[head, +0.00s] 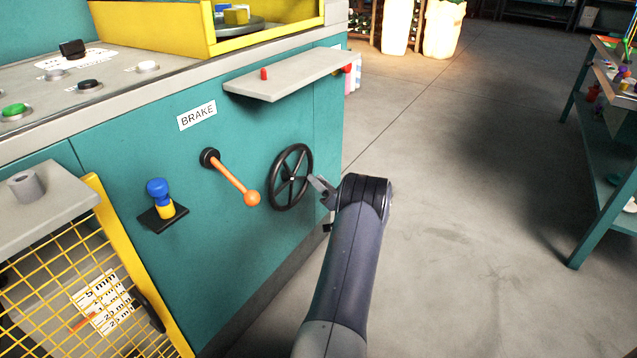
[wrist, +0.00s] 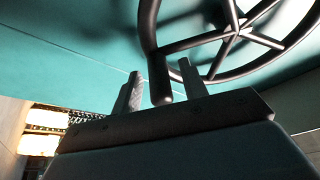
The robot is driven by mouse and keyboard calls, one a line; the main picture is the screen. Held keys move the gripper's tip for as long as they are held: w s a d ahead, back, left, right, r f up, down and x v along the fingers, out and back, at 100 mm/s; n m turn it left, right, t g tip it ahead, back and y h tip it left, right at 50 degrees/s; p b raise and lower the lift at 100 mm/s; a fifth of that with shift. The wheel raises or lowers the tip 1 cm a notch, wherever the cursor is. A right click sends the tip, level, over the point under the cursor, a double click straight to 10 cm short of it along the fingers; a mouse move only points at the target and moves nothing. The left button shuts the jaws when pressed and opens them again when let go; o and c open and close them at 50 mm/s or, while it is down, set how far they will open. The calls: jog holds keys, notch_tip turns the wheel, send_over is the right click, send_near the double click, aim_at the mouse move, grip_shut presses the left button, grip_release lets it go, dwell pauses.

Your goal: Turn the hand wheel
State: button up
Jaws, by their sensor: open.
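The black hand wheel (head: 291,178) is mounted on the teal machine panel, with a spoked rim and a centre hub. It fills the upper right of the wrist view (wrist: 236,32), where a short dark handle peg (wrist: 160,92) sticks out from its rim. My gripper (head: 322,192) is just right of the wheel in the head view, partly hidden by my wrist. In the wrist view my gripper (wrist: 160,70) is open, and the peg shows between its two fingers. I see gaps beside the peg and cannot tell if either finger touches it.
An orange-knobbed brake lever (head: 235,182) stands out left of the wheel. A grey shelf (head: 290,78) juts out above it. A small ledge with a blue and yellow piece (head: 160,197) is further left. Open floor (head: 470,190) lies right, before a teal rack (head: 590,140).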

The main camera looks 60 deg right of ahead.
jog(key=p+v, duration=0.2)
jog(key=v, duration=0.8)
jog(key=shift+s, duration=0.3)
jog(key=b+x, duration=0.2)
jog(key=x, duration=0.8)
jog(key=shift+w, duration=0.35)
jog(key=shift+d, duration=0.1)
jog(key=shift+a+m, duration=0.2)
jog(key=shift+m, duration=0.1)
jog(key=shift+s+f, duration=0.1)
